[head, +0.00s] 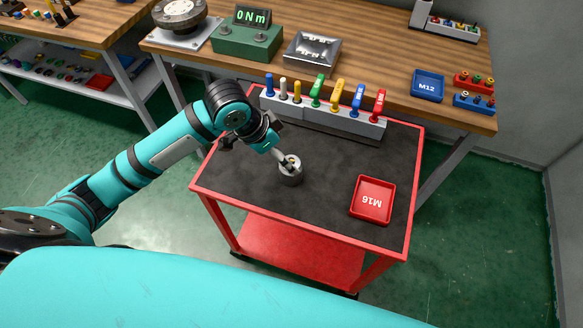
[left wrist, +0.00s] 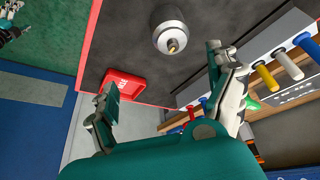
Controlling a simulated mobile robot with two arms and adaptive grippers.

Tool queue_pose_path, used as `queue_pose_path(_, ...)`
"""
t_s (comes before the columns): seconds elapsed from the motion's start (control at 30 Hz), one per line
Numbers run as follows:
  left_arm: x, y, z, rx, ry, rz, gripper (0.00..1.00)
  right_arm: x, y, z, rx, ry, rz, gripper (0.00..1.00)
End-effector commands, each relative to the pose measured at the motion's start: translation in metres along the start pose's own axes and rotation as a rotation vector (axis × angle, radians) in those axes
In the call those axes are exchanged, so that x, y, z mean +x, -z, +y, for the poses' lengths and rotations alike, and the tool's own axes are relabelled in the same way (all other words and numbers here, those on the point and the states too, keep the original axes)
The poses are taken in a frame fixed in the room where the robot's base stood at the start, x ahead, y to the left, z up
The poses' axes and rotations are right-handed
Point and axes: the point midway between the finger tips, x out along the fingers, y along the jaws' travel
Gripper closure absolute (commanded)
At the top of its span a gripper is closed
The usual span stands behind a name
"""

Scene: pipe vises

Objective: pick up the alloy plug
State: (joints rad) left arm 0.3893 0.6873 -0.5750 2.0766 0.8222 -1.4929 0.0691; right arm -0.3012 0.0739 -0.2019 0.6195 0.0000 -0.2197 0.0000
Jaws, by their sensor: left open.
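A short silver cylinder with a brass-coloured centre, which looks like the alloy plug (head: 290,175), stands on the dark top of the red cart (head: 240,190). My left gripper (head: 281,156) is just above and behind it in the head view, partly overlapping its top edge. In the left wrist view the plug (left wrist: 170,30) is at the top, beyond the fingertips. The two fingers of my left gripper (left wrist: 160,78) are spread apart with nothing between them.
A rack (head: 320,120) with several coloured-handled tools stands along the cart's back edge. A red M16 tray (head: 373,181) lies at the cart's right. Behind is a wooden bench (head: 375,60) with a blue M12 tray (head: 428,86) and a green torque meter (head: 247,40). The cart top between plug and tray is clear.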

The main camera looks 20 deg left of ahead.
Motion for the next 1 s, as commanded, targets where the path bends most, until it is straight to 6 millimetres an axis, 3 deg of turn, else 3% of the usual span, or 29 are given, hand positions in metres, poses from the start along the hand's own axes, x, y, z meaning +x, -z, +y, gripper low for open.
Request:
queue_pose_path(0.1,-0.022,0.007,-0.018,0.024,0.006,-0.028,0.11,-0.002,0.0,0.005,-0.002,-0.006,0.0,0.17)
queue_pose_path(0.27,-0.023,0.009,-0.022,0.027,-0.001,-0.042,0.11,-0.004,0.001,0.007,-0.003,-0.009,0.001,0.17)
queue_pose_path(0.7,0.066,0.006,-0.021,0.026,-0.003,-0.041,0.11,-0.018,0.002,0.008,-0.001,-0.009,0.001,0.17)
queue_pose_path(1.0,0.094,0.004,-0.022,0.028,0.0,-0.04,0.11,-0.022,0.002,0.007,0.0,-0.008,0.0,0.17)
